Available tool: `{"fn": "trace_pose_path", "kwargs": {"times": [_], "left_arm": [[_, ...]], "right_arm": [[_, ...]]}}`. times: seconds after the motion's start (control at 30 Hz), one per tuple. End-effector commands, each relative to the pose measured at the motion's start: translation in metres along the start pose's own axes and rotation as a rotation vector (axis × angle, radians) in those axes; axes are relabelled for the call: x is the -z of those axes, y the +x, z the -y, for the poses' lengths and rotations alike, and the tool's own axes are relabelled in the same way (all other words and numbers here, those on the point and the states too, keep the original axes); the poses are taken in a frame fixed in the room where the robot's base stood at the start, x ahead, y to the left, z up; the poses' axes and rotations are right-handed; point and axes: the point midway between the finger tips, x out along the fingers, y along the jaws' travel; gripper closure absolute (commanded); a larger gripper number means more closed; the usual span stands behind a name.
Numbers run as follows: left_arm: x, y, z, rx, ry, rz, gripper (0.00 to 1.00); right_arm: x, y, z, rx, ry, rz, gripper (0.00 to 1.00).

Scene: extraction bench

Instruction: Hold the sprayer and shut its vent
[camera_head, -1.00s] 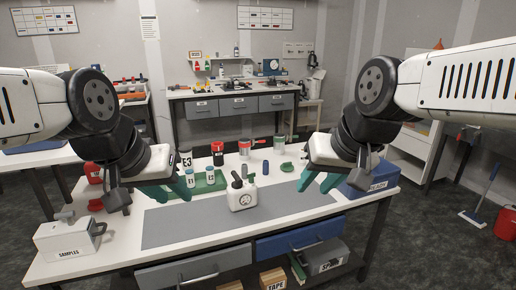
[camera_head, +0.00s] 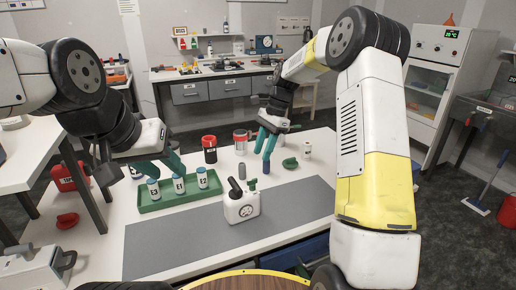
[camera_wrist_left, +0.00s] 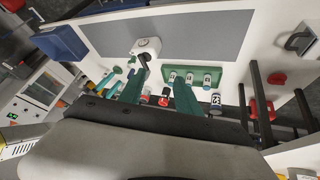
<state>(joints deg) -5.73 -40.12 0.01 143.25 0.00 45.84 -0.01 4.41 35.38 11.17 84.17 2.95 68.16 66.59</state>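The sprayer (camera_head: 241,209) is a white bottle with a round dial mark, a dark slanted spout and a green fitting on top. It stands upright on the grey mat (camera_head: 165,245); it also shows in the left wrist view (camera_wrist_left: 150,46). The vent's state is too small to tell. My left gripper (camera_head: 162,168) hangs above the green tray, left of and behind the sprayer, its teal fingers apart and empty (camera_wrist_left: 157,98). My right gripper (camera_head: 266,143) is beyond the sprayer, fingers apart, above the back of the bench. Neither touches the sprayer.
A green tray (camera_head: 157,206) holds labelled vials behind left of the sprayer. A red-and-black jar (camera_head: 209,150), a metal-and-red can (camera_head: 241,147), a dark blue cylinder (camera_head: 266,164) and a green item (camera_head: 290,163) stand along the back. The mat around the sprayer is clear.

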Motion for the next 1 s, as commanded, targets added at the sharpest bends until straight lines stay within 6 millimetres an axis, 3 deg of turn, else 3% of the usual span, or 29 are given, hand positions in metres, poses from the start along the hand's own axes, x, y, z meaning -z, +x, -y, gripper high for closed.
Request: {"fn": "trace_pose_path", "kwargs": {"times": [0.03,0.2,0.3,0.67,1.0], "left_arm": [[0.001,0.001,0.000,0.000,0.002,0.001,0.48],[0.012,0.010,-0.003,-0.009,0.055,0.024,0.15],[0.027,0.024,-0.006,-0.023,0.130,0.052,0.00],[0.085,0.115,-0.024,-0.118,0.476,0.154,0.00],[0.109,0.232,-0.039,-0.243,0.777,0.215,0.00]], "right_arm": [[0.002,0.005,0.003,-0.006,0.016,0.008,0.64],[0.003,0.007,0.004,-0.010,0.030,0.013,0.64],[0.003,0.007,0.004,-0.009,0.029,0.013,0.64],[0.003,0.007,0.004,-0.009,0.027,0.012,0.64],[0.003,0.007,0.004,-0.009,0.027,0.012,0.64]]}}
